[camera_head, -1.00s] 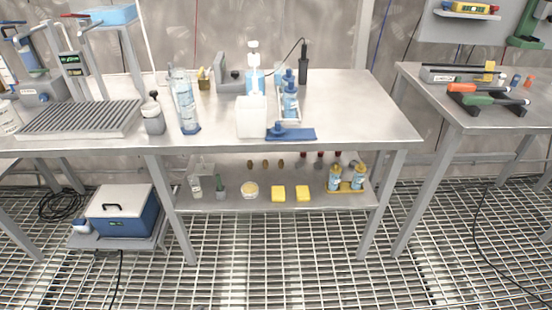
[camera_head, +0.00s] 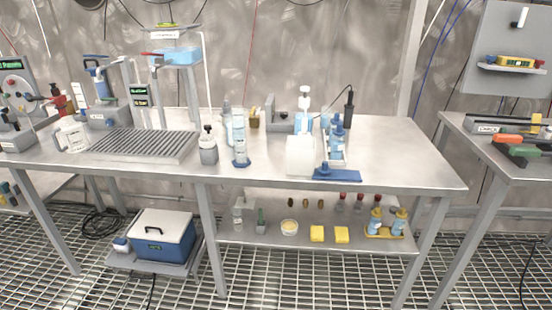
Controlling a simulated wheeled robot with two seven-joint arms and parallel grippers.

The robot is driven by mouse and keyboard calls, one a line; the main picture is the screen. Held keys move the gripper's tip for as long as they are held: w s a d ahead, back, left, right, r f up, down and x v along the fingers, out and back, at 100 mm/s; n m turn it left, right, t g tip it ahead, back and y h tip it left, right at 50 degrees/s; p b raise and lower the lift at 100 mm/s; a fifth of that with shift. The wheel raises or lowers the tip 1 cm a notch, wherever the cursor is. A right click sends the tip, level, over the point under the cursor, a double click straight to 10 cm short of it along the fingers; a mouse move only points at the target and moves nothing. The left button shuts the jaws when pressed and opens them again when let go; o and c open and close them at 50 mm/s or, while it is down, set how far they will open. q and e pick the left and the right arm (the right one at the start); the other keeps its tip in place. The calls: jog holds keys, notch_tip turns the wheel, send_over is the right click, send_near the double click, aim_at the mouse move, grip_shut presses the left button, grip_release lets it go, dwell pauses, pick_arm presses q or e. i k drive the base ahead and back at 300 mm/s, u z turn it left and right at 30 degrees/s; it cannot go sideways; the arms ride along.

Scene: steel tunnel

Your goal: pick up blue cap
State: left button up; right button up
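A small dark blue piece that looks like a cap (camera_head: 323,171) sits at the left end of a flat blue mat (camera_head: 346,175) near the front edge of the middle steel table. It is too small to tell its shape well. A clear bottle (camera_head: 337,137) with a blue top stands just behind it in a white rack. A white square container (camera_head: 300,156) stands directly to the left of the mat. Neither of my grippers is in view.
The steel table (camera_head: 410,165) is clear to the right of the mat. A measuring cylinder (camera_head: 239,137), a grey jar (camera_head: 208,150) and a ribbed drain tray (camera_head: 140,146) stand to the left. A lower shelf holds yellow blocks (camera_head: 342,235) and small bottles. Another table stands at right.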

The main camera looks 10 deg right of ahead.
aim_at(323, 170)
jog(key=u, duration=0.05)
jog(key=i, duration=0.95)
jog(key=z, duration=0.45)
